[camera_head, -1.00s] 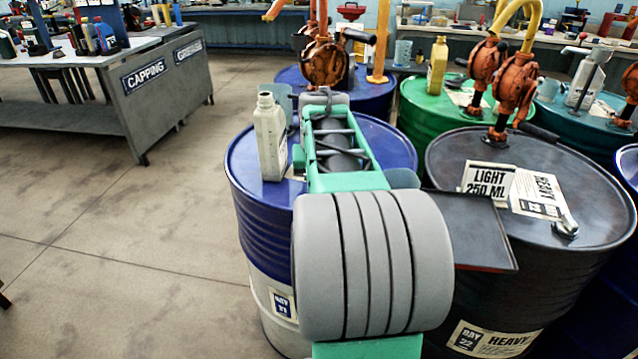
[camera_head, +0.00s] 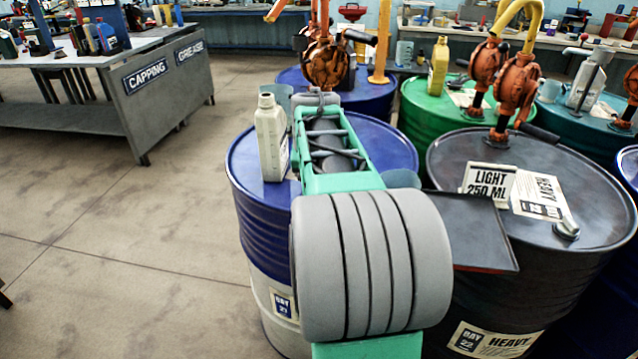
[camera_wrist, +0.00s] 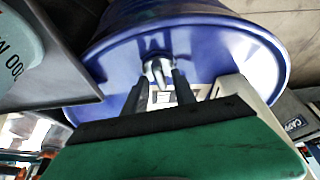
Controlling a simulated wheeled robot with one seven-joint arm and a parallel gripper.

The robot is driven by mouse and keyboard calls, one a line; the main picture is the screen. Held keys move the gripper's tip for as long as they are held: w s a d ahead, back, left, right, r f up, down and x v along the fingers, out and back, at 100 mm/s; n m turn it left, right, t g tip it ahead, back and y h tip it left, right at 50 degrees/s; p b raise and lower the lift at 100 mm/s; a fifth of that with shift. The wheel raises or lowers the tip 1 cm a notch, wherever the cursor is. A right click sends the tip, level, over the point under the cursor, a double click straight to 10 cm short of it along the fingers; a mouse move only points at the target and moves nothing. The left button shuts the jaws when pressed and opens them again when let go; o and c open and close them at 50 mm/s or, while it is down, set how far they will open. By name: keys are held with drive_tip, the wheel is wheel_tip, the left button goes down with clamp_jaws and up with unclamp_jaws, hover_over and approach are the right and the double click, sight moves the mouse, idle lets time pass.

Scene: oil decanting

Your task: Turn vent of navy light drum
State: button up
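The navy drum (camera_head: 250,175) stands at the centre of the head view, with a white lower band and a bay label. Its blue top (camera_wrist: 110,65) fills the upper part of the wrist view. The metal vent (camera_wrist: 158,68) sits on that top. The two dark fingers of my gripper (camera_wrist: 159,82) point at the vent, one on each side, and stand apart with small gaps seeming to show beside it. Whether either finger touches it is unclear. In the head view my arm covers the vent and the fingers.
A pale bottle (camera_head: 271,140) stands on the navy drum's top, close left of my arm. Orange pumps (camera_head: 326,62) rise behind. Floor at left is clear.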

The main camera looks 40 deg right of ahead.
drive_tip(key=shift+o, duration=0.2)
drive_tip(key=v, duration=0.7)
drive_tip(key=shift+r+p, duration=0.35)
drive_tip(key=shift+a, duration=0.15)
drive_tip(key=a+n+y+p, duration=0.1)
drive_tip(key=a+n+p, duration=0.3)
drive_tip(key=a, duration=0.8)
drive_tip(key=s+a+f+n+y+p, duration=0.1)
drive_tip(key=s+a+n+p, duration=0.1)
drive_tip(key=a, duration=0.6)
drive_tip(key=s+a+f+n+y+p, duration=0.1)
drive_tip(key=s+a+f+n+p, duration=0.1)
drive_tip(key=s+a, duration=0.4)
drive_tip(key=a+n+p, duration=0.1)
drive_tip(key=a+p, duration=0.1)
drive_tip(key=a, duration=0.1)
drive_tip(key=shift+s+f+p, duration=0.2)
drive_tip(key=shift+f+p, duration=0.1)
drive_tip(key=shift+p, duration=0.1)
